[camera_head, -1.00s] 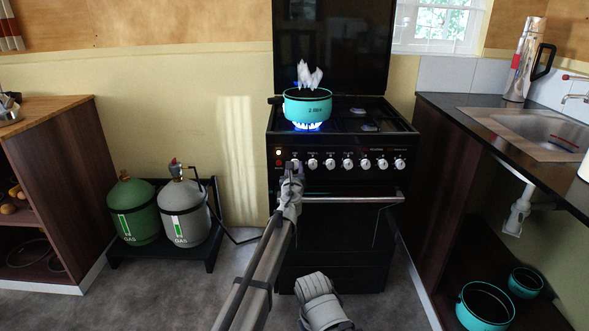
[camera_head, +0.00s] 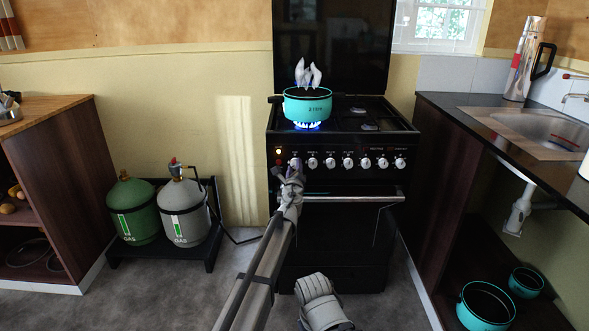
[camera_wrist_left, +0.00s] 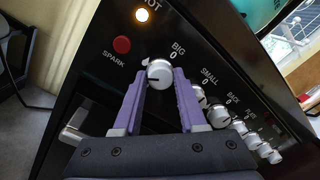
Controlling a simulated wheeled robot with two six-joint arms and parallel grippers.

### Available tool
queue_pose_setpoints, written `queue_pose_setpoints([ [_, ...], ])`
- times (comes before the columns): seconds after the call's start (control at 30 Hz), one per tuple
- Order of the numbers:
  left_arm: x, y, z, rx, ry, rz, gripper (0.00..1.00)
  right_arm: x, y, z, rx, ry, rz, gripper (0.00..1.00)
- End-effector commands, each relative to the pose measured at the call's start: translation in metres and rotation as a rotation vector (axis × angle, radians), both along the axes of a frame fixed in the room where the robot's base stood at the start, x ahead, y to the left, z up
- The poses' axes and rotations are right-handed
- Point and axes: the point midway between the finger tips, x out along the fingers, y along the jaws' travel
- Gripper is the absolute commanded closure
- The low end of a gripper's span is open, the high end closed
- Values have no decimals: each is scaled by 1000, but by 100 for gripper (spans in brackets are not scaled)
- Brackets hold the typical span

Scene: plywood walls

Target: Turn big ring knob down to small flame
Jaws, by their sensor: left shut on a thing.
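The big ring knob (camera_wrist_left: 159,74), silver and labelled BIG, sits at the left end of the knob row on the black stove (camera_head: 330,235). My left gripper (camera_wrist_left: 157,92) has its two purple fingers on either side of this knob and is shut on it. In the head view my left gripper (camera_head: 293,172) covers part of the knob. A blue flame (camera_head: 308,126) burns under the teal pot (camera_head: 308,108), and white steam rises from the pot. My right gripper is not clearly seen; only a grey part of my arm shows at the bottom.
More knobs (camera_head: 348,163) run to the right along the panel. A red SPARK button (camera_wrist_left: 122,44) and a lit lamp (camera_wrist_left: 142,15) are beside the big knob. The oven handle (camera_head: 350,199) juts out below. Gas bottles (camera_head: 184,212) stand on the left.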

Motion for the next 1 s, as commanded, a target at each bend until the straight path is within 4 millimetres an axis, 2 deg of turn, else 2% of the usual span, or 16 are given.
queue_pose_setpoints([
  [0.6, 0, 0, -1, -581, 0, 2, 100, 0, 0, -5, 1, 0, 1, 50],
  [1.0, 0, 0, -1, -876, 0, 1, 100, 0, 0, -5, 1, 0, 1, 50],
])
